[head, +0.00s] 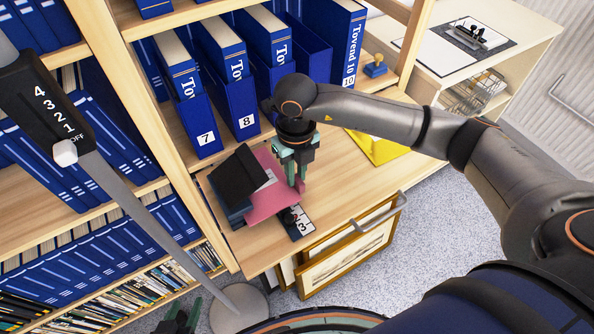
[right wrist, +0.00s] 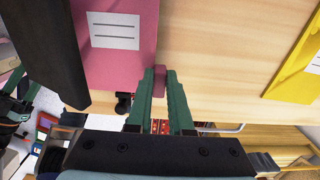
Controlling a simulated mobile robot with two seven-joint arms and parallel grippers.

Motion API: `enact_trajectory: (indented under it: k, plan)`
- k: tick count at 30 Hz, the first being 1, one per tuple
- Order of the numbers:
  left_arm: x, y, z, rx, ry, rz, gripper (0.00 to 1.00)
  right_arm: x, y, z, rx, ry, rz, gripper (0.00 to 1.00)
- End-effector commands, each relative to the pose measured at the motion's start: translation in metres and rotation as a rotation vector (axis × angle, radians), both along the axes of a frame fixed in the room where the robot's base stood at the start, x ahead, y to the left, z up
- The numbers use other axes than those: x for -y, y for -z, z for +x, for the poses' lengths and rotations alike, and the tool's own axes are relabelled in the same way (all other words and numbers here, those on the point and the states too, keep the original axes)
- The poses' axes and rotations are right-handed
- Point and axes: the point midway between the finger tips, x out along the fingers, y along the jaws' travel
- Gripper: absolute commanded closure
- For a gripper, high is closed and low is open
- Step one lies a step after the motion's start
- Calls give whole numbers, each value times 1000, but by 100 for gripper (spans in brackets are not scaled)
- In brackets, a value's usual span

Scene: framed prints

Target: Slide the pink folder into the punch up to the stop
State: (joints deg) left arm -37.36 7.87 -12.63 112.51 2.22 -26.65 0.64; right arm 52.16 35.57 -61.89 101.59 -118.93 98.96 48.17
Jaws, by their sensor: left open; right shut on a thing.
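The pink folder (head: 266,202) with a white label lies flat on the wooden shelf top, and it fills the upper left of the right wrist view (right wrist: 117,65). The punch (head: 237,172), with a black lever and blue base, stands at its left. The folder's left edge meets the punch; how deep it sits is hidden. A black stop knob (head: 289,215) on a numbered strip is close to the folder's near edge; contact is unclear. My left gripper (head: 182,318) is low at the bottom left, partly cut off.
Blue binders (head: 245,115) stand behind the punch. A yellow folder (head: 376,148) lies at the right on the same surface. Framed prints (head: 345,250) lean below the front edge. A grey lamp-like pole (head: 150,222) crosses the left.

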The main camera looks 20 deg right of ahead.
Motion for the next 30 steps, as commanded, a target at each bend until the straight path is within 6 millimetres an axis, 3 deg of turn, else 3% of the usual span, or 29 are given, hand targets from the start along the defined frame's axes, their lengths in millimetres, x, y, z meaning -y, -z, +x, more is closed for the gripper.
enact_trajectory:
  k: [1,2,11,30]
  plan:
    - [0,0,0,0,0,0,50,-1,0,0,1,-1,2,100]
    - [0,0,0,0,0,0,50,-1,0,0,1,-1,3,80]
    - [0,0,0,0,0,0,50,-1,0,0,0,-1,2,46]
    - [1,2,-2,-5,1,-1,50,0,0,0,0,0,1,46]
